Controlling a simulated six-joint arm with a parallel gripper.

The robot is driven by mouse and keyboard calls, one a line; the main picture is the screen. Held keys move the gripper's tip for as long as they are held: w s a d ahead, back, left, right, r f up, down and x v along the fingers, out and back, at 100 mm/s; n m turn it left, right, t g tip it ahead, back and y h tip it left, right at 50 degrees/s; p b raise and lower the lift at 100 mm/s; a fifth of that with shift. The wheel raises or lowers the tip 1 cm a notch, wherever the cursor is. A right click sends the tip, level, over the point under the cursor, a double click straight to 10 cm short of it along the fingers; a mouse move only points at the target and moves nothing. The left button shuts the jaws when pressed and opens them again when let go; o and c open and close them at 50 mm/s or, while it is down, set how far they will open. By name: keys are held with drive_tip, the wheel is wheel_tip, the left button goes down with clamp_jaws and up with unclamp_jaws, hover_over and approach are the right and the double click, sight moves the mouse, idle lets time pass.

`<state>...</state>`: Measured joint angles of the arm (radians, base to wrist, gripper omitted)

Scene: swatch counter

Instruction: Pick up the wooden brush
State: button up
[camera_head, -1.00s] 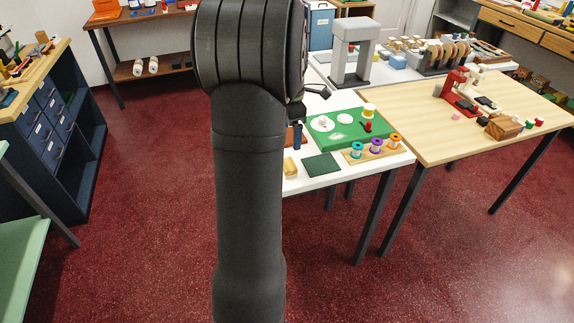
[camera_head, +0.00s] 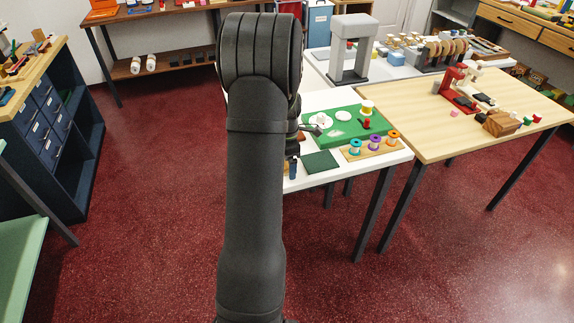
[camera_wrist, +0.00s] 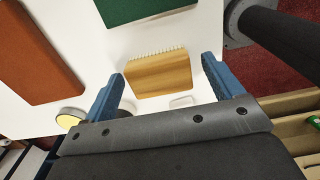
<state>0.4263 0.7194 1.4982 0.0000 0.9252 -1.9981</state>
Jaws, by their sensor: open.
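The wooden brush (camera_wrist: 160,76) lies on the white table (camera_wrist: 95,45) in the wrist view, a striped tan block with pale bristles along its far edge. My gripper (camera_wrist: 162,67) is open, with one blue finger to each side of the brush. I cannot tell how high the fingers are above the table.
A dark green pad (camera_head: 318,162) lies just beyond the brush. A rust-coloured block (camera_wrist: 42,52) lies to the left in the wrist view, and a yellow-topped round thing (camera_wrist: 70,118) is near the left finger. A spool rack (camera_head: 372,148) and green mat (camera_head: 345,131) stand further right.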

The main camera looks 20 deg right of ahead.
drive_tip(key=shift+f, duration=0.15)
drive_tip(key=c, duration=1.2)
drive_tip(key=shift+o, duration=0.2)
drive_tip(key=shift+r, duration=0.55)
drive_tip(key=r, duration=0.3)
drive_tip(key=shift+s+d+r, duration=0.4)
drive_tip(key=s+d+r, duration=0.6)
drive_tip(key=s, duration=0.2)
drive_tip(key=shift+s, duration=0.35)
